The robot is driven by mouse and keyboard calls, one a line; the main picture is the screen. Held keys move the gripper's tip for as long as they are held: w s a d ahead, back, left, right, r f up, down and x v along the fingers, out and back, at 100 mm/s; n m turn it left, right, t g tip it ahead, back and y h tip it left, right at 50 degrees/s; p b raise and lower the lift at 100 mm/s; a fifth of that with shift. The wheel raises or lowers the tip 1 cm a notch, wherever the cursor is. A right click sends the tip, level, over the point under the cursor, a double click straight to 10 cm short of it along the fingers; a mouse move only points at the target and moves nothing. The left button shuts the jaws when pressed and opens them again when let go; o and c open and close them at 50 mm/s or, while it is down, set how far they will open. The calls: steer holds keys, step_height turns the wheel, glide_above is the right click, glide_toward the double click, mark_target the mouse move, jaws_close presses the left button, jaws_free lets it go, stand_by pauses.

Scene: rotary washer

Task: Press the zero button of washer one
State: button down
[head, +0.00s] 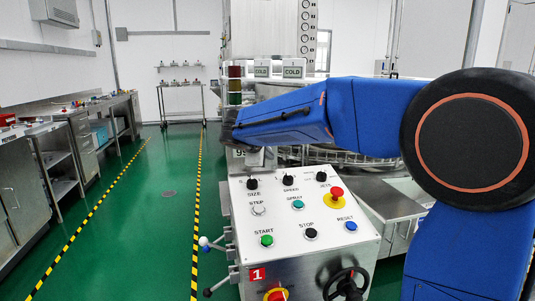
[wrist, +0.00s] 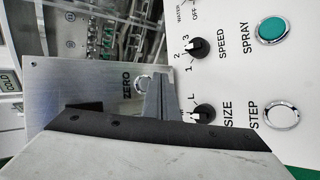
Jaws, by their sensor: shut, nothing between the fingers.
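The ZERO button (wrist: 143,84) is a small pale ringed button on a grey metal plate in the wrist view, beside the ZERO label (wrist: 126,88). My gripper (wrist: 161,92) shows as shut grey fingers just right of the button, overlapping its edge in the picture. I cannot tell whether they touch it. In the head view the control panel of washer one (head: 300,215) bears a red 1 label (head: 258,274). My blue arm reaches across above the panel there, and the ZERO button and fingertips cannot be made out.
The SIZE knob (wrist: 201,113), SPEED knob (wrist: 196,47), STEP button (wrist: 281,115) and green SPRAY button (wrist: 272,30) lie close by. A red emergency stop (head: 336,194) stands up from the panel. The green floor aisle (head: 150,200) at left is clear.

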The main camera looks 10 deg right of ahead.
steer(key=s, duration=0.4)
steer(key=shift+s, duration=0.2)
stand_by(0.5)
steer(key=s+d+f+m+g+y, duration=0.1)
steer(key=s+d+f+m, duration=0.15)
steer(key=s, duration=0.45)
steer(key=s+d+f+m+g, duration=0.15)
steer(key=s+d, duration=0.25)
steer(key=s, duration=0.4)
steer(key=s+d+f+m+g+y, duration=0.1)
steer(key=s+d+f+m, duration=0.25)
steer(key=s, duration=0.35)
steer(key=s+a+f+m+y, duration=0.1)
steer(key=s+f+m+y, duration=0.1)
steer(key=s+f, duration=0.3)
steer(key=s+a+f+m+g+y, duration=0.1)
steer(key=s+f, duration=0.4)
steer(key=s, duration=0.9)
steer(key=shift+s+f+m+y, duration=0.15)
steer(key=shift+m+y, duration=0.55)
steer(key=shift+m, duration=0.35)
